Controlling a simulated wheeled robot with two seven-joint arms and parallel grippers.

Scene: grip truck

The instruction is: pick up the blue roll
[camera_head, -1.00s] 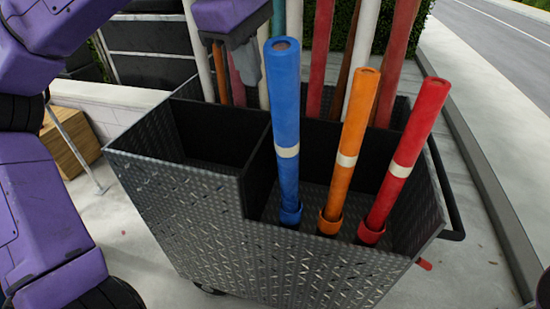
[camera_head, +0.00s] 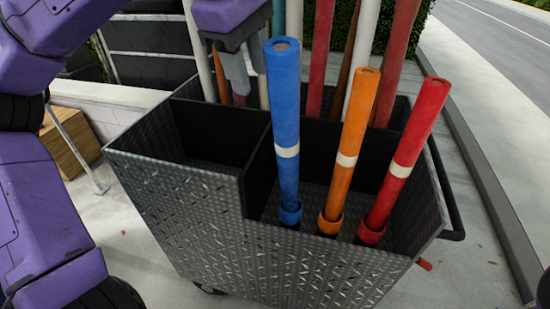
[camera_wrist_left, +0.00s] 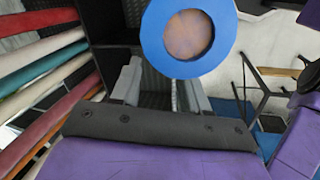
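The blue roll (camera_head: 286,110) stands upright, slightly tilted, in the front compartment of the dark metal cart (camera_head: 215,220). It has a white band and an open round top. In the left wrist view its blue ring-shaped end (camera_wrist_left: 156,30) shows large, above and to the right of the fingers. My left gripper (camera_head: 248,85) is just left of the roll's upper part in the head view, fingers pointing down. Its two fingers (camera_wrist_left: 160,78) are spread apart, with nothing seen held between them. Whether a finger touches the roll cannot be told. My right gripper is not in view.
An orange roll (camera_head: 351,140) and a red roll (camera_head: 408,150) stand right of the blue one. Several tall rolls stand behind in the cart. The cart's left compartment (camera_head: 215,135) looks empty. A wooden box (camera_head: 70,145) is at the left.

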